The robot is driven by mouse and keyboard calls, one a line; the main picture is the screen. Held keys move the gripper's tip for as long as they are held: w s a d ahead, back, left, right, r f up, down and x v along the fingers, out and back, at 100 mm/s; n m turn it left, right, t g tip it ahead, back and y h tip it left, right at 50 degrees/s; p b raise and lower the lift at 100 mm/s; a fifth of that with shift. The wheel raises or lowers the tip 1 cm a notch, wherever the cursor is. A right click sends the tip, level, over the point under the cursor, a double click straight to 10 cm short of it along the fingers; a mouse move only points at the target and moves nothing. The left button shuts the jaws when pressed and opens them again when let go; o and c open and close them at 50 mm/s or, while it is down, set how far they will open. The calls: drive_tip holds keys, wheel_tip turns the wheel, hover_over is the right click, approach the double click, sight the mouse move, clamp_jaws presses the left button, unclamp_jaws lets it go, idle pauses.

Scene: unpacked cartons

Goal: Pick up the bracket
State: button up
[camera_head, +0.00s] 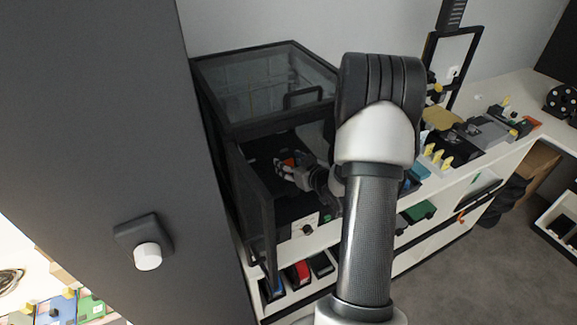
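My gripper (284,168) reaches in through the open front of a black-framed glass case (262,128), at the end of my arm, which crosses the middle of the view. The gripper points left. A small orange-red piece (289,162) shows right at its fingers; I cannot tell whether it is touched or held. I cannot make out the bracket for certain; the fingers and arm may hide it. Whether the fingers are open or shut is too small to tell.
The case's door (258,215) stands open on the left. A small white box (304,226) with a dark knob sits at the case's front. A white bench (470,165) on the right holds several parts. A dark panel (100,130) fills the left.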

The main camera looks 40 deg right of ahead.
drive_tip(key=c, duration=0.7)
drive_tip(key=shift+c, duration=0.2)
